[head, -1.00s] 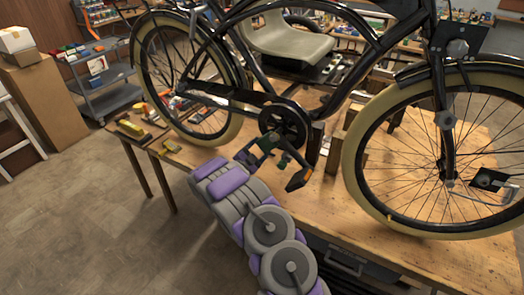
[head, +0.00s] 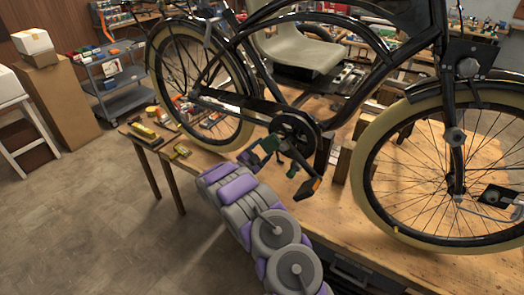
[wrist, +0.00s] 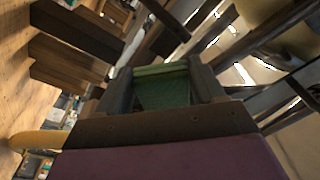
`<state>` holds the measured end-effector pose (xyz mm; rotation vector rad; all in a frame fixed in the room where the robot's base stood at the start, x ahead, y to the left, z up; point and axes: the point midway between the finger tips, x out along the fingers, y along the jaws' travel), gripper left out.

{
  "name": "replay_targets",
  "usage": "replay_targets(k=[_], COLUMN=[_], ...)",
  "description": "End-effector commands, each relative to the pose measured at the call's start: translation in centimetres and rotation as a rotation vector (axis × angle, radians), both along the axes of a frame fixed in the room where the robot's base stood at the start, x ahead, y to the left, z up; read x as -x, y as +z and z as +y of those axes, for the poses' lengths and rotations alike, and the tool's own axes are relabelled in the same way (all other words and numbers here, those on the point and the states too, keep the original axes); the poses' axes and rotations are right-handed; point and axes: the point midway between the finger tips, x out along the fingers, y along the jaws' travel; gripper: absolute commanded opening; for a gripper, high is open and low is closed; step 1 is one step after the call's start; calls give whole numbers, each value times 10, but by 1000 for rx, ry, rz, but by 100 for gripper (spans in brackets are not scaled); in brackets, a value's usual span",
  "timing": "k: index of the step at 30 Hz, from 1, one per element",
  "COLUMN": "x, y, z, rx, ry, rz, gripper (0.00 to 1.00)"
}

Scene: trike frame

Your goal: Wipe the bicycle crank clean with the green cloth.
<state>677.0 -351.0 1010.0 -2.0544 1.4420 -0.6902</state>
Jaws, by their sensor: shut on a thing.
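The black bicycle's crank and chainring (head: 295,130) sit low on the frame, above the wooden workbench. A pedal (head: 308,188) with an orange edge hangs below and to the right. My gripper (head: 268,150) is beside the crank at its lower left, close to it; I cannot tell whether it touches. In the wrist view the green cloth (wrist: 162,88) is clamped between the two dark fingers of my gripper (wrist: 163,82). In the head view the cloth is small and dark, partly hidden by the fingers. The crank is not clear in the wrist view.
The wooden workbench (head: 420,255) carries the bicycle. The front wheel (head: 362,185) stands to the right and the rear wheel (head: 245,125) to the left. Yellow items (head: 145,131) lie at the bench's left end. A grey cart (head: 125,100) stands behind. The floor at left is open.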

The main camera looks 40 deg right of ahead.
Motion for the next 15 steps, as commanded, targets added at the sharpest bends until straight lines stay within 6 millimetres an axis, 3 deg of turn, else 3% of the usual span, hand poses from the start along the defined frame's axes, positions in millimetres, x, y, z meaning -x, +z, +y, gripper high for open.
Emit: replay_targets(k=[15], x=[24], y=[-19], z=[-8], rx=[0], ry=[-1], rz=[-1], gripper=[24])
